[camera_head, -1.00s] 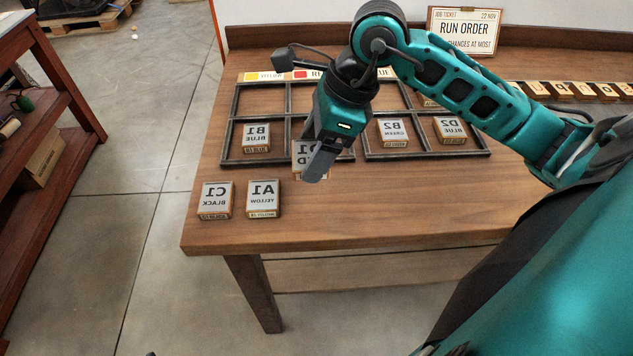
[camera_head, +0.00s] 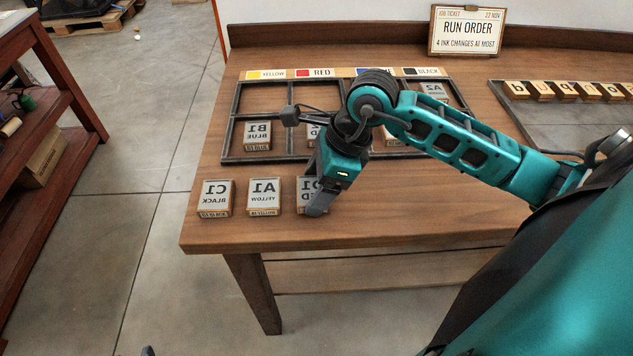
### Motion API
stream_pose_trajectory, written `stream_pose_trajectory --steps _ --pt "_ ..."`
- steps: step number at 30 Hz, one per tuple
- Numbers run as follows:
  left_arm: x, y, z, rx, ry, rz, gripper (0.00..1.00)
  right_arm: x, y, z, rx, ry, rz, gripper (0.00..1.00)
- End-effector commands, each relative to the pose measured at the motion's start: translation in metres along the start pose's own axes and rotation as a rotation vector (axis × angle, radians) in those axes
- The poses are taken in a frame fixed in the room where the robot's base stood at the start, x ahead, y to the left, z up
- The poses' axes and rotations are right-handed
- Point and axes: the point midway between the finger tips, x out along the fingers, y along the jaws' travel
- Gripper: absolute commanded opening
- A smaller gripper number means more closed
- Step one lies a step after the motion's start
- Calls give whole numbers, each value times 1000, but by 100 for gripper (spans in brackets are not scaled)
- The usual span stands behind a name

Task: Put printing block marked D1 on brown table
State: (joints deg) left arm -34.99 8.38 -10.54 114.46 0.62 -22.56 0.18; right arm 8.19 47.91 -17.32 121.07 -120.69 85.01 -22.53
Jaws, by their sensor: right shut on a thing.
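My right gripper (camera_head: 322,198) is shut on a printing block (camera_head: 306,193) with a pale top and wooden sides. Its label is mostly hidden by the fingers, so I cannot read D1 for sure. The block is at the front of the brown table (camera_head: 400,207), right of block A1 (camera_head: 264,192) and roughly level with it. It looks at or very near the tabletop; I cannot tell if it touches. Block C1 (camera_head: 215,195) stands left of A1. Printed labels appear mirrored.
A dark compartment tray (camera_head: 231,120) behind holds several blocks, including B1 (camera_head: 257,134) and A2 (camera_head: 433,91); my arm hides part of it. A run-order sign (camera_head: 466,31) stands at the back. A letter rack (camera_head: 568,90) is at right. Front-right tabletop is clear.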

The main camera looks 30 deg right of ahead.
Motion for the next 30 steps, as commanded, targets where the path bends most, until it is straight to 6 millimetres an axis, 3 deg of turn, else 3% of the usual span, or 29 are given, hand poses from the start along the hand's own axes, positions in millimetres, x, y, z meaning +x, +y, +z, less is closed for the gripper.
stream_pose_trajectory --steps 2,3,10,21,30 --pt "2 1 4 -1 -1 2 43 4 0 -2 -1 0 -1 41" --pt "1 1 2 -1 -4 3 43 2 0 -1 -1 0 0 78" --pt "1 2 2 -1 -5 4 43 2 0 -1 0 0 0 99" --pt "-2 1 -2 2 -1 2 43 -6 0 1 0 0 -2 99" --pt "-3 -2 1 5 -11 -4 43 -68 -1 0 -2 3 -6 99"
